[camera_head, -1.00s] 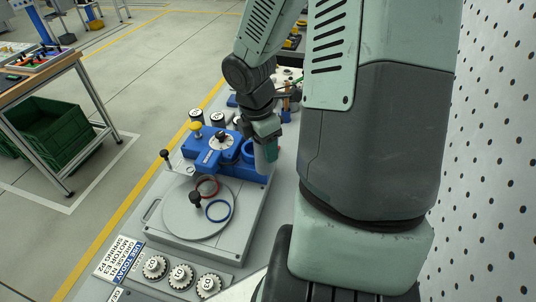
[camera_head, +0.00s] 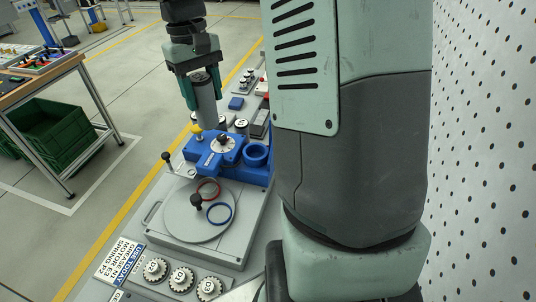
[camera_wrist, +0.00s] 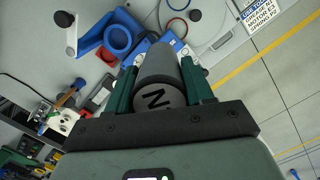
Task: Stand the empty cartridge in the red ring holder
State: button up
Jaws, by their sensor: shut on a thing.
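My gripper (camera_head: 201,92) is shut on a grey cylindrical cartridge (camera_head: 205,112), which it holds upright in the air beyond the blue fixture. In the wrist view the cartridge (camera_wrist: 160,65) sits between the green fingers, its near end marked "N". The red ring (camera_head: 208,181) is on the round grey plate, apart from the cartridge; part of it also shows in the wrist view (camera_wrist: 178,35). A blue ring (camera_head: 231,214) lies on the same plate nearer the camera. Whether the cartridge is empty cannot be seen.
The blue fixture (camera_head: 208,161) has an open blue cup (camera_head: 257,147) at its right. A black knob (camera_head: 197,200) stands on the plate and a black-topped post (camera_head: 166,157) to its left. My arm blocks the right side.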

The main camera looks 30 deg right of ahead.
jog(key=w+d+f+n+t+h, duration=0.1)
jog(key=w+d+f+n, duration=0.3)
jog(key=d+f+n, duration=0.55)
jog(key=w+d+f+n+t, duration=0.1)
jog(key=w+d+f+n, duration=0.5)
jog(key=d+n, duration=0.6)
jog(key=shift+n, duration=0.55)
jog(key=f, duration=0.3)
jog(key=s+a+f, duration=0.1)
jog(key=f, duration=0.7)
jog(key=shift+s+a, duration=0.15)
jog(key=shift+a, duration=0.05)
jog(key=shift+f, duration=0.1)
jog(key=o, duration=1.3)
jog(key=r, duration=0.4)
jog(key=a+r, duration=0.1)
jog(key=r, duration=0.3)
jog(key=s+r, duration=0.1)
jog(key=r, duration=0.3)
jog(key=shift+a+r, duration=0.1)
jog(key=shift+a, duration=0.05)
